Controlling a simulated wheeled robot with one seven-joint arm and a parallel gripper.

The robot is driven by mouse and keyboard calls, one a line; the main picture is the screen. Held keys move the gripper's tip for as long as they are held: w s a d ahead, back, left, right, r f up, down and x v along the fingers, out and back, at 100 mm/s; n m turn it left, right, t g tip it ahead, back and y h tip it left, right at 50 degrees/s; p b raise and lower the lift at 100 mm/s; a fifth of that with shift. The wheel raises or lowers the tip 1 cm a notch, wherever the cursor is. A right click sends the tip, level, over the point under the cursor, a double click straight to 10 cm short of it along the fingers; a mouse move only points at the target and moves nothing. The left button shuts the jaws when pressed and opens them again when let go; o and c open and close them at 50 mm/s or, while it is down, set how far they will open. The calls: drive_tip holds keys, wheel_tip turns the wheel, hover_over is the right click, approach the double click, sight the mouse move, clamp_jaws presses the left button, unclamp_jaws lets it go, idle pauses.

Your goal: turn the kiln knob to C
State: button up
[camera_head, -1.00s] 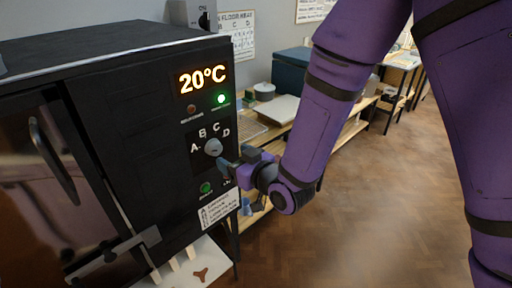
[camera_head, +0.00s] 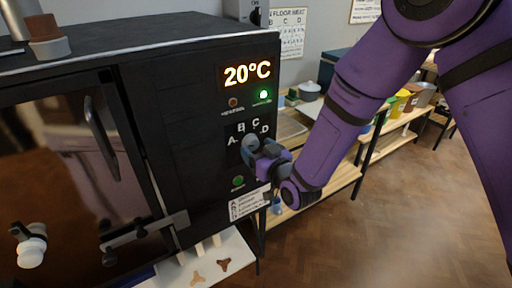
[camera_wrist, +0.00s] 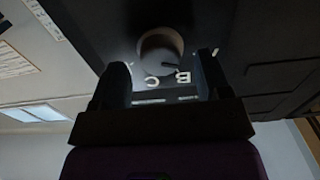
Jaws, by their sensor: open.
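The round grey kiln knob (camera_head: 249,141) is on the black control panel, ringed by white letters A, B, C and D. My gripper (camera_head: 262,154) is open at the knob, coming from the right and partly hiding it in the head view. In the wrist view the knob (camera_wrist: 158,45) sits just ahead of and between the two fingertips of my gripper (camera_wrist: 160,70). The letters B and C show upside down there. A dark mark at the knob's edge lies towards B, but its exact setting is hard to tell. I cannot tell if the fingers touch it.
The kiln's display (camera_head: 247,74) reads 20°C, with a lit green lamp (camera_head: 263,95) below. A green button (camera_head: 238,182) and a white label (camera_head: 249,203) are under the knob. The kiln door handle (camera_head: 101,138) is left. Wooden shelving (camera_head: 333,182) stands behind my arm.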

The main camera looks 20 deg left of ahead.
drive_tip(key=shift+w+a, duration=0.5)
drive_tip(key=shift+a, duration=0.05)
drive_tip(key=c, duration=0.9)
